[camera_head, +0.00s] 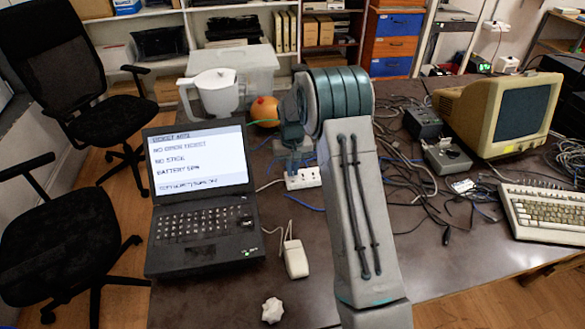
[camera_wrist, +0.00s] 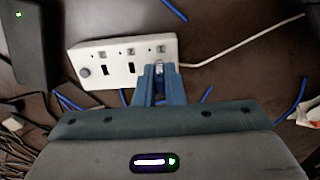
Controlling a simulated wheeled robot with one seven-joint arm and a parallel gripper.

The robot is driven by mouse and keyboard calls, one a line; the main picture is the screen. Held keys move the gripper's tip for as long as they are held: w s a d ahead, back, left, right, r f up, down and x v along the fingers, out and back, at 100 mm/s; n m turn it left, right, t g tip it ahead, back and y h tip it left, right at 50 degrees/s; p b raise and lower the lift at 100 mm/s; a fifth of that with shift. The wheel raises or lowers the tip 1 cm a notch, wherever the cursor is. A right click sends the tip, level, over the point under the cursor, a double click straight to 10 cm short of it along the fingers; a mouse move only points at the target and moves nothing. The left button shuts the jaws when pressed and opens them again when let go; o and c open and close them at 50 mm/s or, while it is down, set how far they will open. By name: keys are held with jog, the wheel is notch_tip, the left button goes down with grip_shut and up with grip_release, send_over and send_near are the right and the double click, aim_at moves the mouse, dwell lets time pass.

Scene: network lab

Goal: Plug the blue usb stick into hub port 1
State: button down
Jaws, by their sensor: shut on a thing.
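The white hub (camera_head: 303,179) lies on the dark table right of the laptop. In the wrist view the hub (camera_wrist: 115,54) shows a round grey knob and a row of dark slots with small marks above them; I cannot read the port numbers. My gripper (camera_wrist: 159,82) is shut on the blue usb stick (camera_wrist: 159,70), which is mostly hidden between the fingers. Its tip is over or at the rightmost slot in the wrist view; I cannot tell whether it is inserted. In the head view my arm partly hides this spot.
A laptop (camera_head: 198,200) shows text including "NO STICK". Tangled cables, a dark box (camera_head: 423,122), an old monitor (camera_head: 495,112) and a keyboard (camera_head: 545,213) fill the right side.

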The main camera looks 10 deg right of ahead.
jog(key=shift+f, duration=0.3)
jog(key=c, duration=1.5)
grip_release()
jog(key=shift+o, duration=0.2)
notch_tip(320, 180, up, 14)
jog(key=shift+b, duration=0.4)
jog(key=s+r+t+p, duration=0.1)
jog(key=s+r, duration=0.4)
jog(key=s, duration=0.7)
jog(key=s+r+t, duration=0.1)
jog(key=s+r, duration=0.3)
jog(key=s, duration=0.8)
jog(key=s+f, duration=0.2)
jog(key=s, duration=0.8)
jog(key=shift+s+f+t, duration=0.2)
jog(key=shift+f+t, duration=0.1)
jog(key=shift+t, duration=0.1)
